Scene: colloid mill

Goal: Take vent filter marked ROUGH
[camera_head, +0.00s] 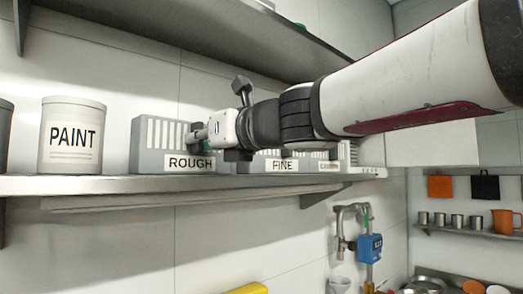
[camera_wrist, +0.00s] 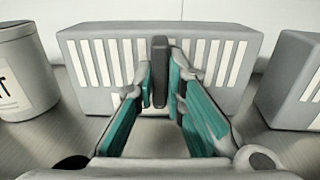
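The vent filter marked ROUGH (camera_head: 155,140) is a grey box with pale vertical slats, standing upright on the shelf. In the wrist view the slatted filter (camera_wrist: 87,70) fills the middle, with a dark grey upright handle (camera_wrist: 160,60) at its centre. My gripper (camera_head: 199,134) reaches in from the right, in front of the filter's right part. In the wrist view the teal-padded fingers (camera_wrist: 161,85) close in on both sides of the handle and appear to touch it. My arm hides part of the neighbouring filters.
A PAINT can (camera_head: 73,138) stands left of the ROUGH filter. The filter marked FINE (camera_head: 280,165) and another filter stand to the right, close by. The shelf (camera_head: 100,186) lies under them. An upper shelf (camera_head: 180,35) hangs above. A blue device (camera_head: 370,247) is on the wall below.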

